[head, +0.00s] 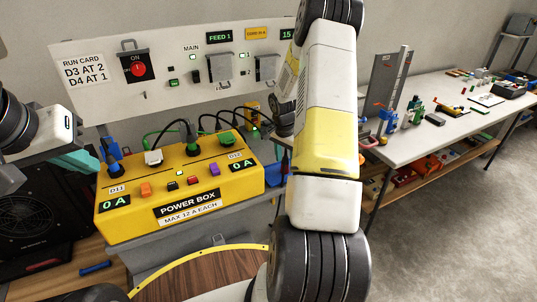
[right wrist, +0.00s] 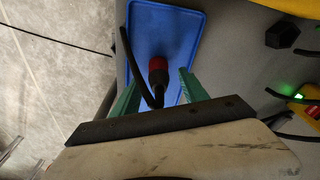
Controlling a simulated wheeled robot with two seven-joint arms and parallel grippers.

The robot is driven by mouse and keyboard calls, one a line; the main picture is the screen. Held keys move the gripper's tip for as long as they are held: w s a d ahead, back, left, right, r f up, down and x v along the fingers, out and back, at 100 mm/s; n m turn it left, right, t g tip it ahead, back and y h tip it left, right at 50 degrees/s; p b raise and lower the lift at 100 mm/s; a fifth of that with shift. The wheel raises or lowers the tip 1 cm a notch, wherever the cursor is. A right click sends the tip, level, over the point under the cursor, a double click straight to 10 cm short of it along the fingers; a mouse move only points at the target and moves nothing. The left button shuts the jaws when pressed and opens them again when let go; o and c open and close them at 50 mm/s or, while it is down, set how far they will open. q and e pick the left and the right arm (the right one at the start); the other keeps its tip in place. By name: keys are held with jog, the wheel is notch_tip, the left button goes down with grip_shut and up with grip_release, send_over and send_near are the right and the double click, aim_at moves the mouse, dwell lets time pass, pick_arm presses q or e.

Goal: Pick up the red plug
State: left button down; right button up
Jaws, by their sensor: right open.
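The red plug (right wrist: 157,64) has a red end and a black body with a black cable. In the right wrist view it lies in a blue tray (right wrist: 180,22). My right gripper (right wrist: 160,78) is open, its two teal fingers on either side of the plug's black body, with gaps showing. I cannot tell how far above the tray the fingers are. In the head view my right arm hides the plug and most of the right gripper; a bit of the blue tray (head: 274,177) shows. My left gripper (head: 75,162) is at the left edge, partly cut off, beside the power box.
A yellow power box (head: 180,190) with plugs and black and green cables stands left of my right arm. A white panel (head: 95,62) with switches rises behind it. A long table (head: 440,90) with small parts is at right. Grey floor is open at lower right.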

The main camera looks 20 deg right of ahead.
grip_shut()
dwell(0.3)
